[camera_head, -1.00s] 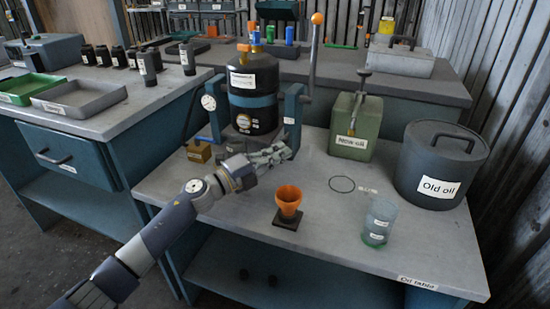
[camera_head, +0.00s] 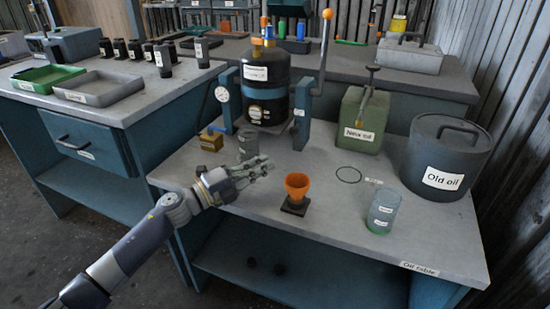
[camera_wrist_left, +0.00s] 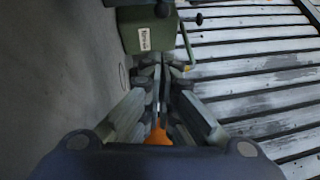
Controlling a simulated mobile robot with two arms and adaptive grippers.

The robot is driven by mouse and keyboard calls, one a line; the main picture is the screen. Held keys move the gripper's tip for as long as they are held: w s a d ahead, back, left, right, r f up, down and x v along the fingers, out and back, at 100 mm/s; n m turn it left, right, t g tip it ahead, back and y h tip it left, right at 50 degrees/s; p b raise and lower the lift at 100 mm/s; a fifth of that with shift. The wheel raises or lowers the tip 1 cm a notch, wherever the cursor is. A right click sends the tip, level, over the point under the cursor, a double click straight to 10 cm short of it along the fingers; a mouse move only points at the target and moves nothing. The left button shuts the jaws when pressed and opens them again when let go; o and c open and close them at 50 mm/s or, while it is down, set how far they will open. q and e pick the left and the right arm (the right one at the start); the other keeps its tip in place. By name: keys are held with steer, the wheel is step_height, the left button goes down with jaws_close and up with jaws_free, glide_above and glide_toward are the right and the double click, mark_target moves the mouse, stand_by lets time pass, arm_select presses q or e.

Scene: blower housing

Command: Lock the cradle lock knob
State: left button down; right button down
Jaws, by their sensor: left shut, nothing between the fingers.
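The black housing (camera_head: 266,70) stands upright in a blue cradle (camera_head: 302,112) at the back of the oil table. A tall lever (camera_head: 323,55) with an orange ball end rises at its right side. I cannot tell for sure which small part is the lock knob. My left gripper (camera_head: 268,166) is shut and empty, over the table in front of the cradle and apart from it. In the left wrist view its fingers (camera_wrist_left: 163,75) are together with nothing held. My right gripper is not in view.
An orange funnel (camera_head: 297,185) stands just right of my left gripper. A grey cup (camera_head: 248,140) and a brass block (camera_head: 211,141) stand behind it. The green new oil can (camera_head: 360,122), the old oil drum (camera_head: 447,155) and a clear beaker (camera_head: 382,212) are to the right.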

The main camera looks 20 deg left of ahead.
arm_select(q)
steer(key=shift+v, duration=0.85)
steer(key=shift+s+a+f, duration=0.1)
steer(key=shift+s+a, duration=0.1)
